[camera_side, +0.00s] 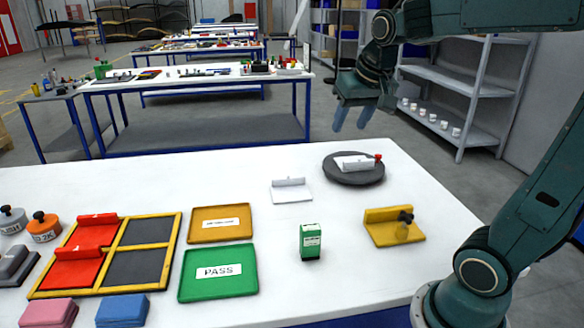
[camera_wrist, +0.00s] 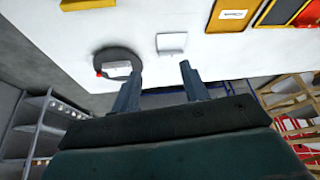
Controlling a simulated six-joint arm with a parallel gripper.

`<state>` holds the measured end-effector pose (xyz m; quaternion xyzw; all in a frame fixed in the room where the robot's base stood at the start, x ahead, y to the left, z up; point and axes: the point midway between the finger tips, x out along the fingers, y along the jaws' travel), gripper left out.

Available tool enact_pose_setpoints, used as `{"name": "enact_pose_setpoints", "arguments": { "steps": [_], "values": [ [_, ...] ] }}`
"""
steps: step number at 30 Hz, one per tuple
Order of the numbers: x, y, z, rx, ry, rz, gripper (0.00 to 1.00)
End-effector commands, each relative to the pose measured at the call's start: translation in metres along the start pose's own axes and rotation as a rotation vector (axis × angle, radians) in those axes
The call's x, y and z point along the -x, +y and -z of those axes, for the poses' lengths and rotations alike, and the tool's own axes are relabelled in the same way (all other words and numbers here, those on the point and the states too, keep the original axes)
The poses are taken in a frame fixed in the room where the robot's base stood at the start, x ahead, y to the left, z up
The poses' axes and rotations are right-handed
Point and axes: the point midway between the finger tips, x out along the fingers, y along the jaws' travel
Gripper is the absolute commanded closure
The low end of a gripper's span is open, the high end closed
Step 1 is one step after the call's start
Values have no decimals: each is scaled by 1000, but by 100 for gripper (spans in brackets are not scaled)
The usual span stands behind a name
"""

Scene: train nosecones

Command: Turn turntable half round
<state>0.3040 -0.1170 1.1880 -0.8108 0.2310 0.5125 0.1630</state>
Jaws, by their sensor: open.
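The turntable (camera_side: 354,175) is a dark round disc at the back right of the white table. A white block-like part (camera_side: 352,162) with a red knob (camera_side: 378,157) at its right end lies on it. In the wrist view the turntable (camera_wrist: 107,57) is at upper left, with the red knob (camera_wrist: 98,74) on its left side. My gripper (camera_side: 351,117) is open and empty, raised above and behind the table's far edge, apart from the turntable. In the wrist view its two fingers (camera_wrist: 160,84) stand well apart with nothing between them.
A white bracket (camera_side: 291,190) lies left of the turntable. A yellow fixture (camera_side: 395,226) with a dark knob stands in front of it, and a small green box (camera_side: 310,241) nearer the middle. Green (camera_side: 218,272) and yellow (camera_side: 221,224) trays lie left. A shelf rack (camera_side: 465,95) stands behind.

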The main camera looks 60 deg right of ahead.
Motion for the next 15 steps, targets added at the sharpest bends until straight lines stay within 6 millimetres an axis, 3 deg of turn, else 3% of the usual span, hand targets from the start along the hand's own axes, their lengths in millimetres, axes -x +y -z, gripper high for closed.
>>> {"name": "enact_pose_setpoints", "arguments": {
  "steps": [6, 15],
  "values": [
    [-30, 32, 55, -184, -14, -85, 55],
    [-80, 91, 114, -431, -25, -198, 55]
  ]
}}
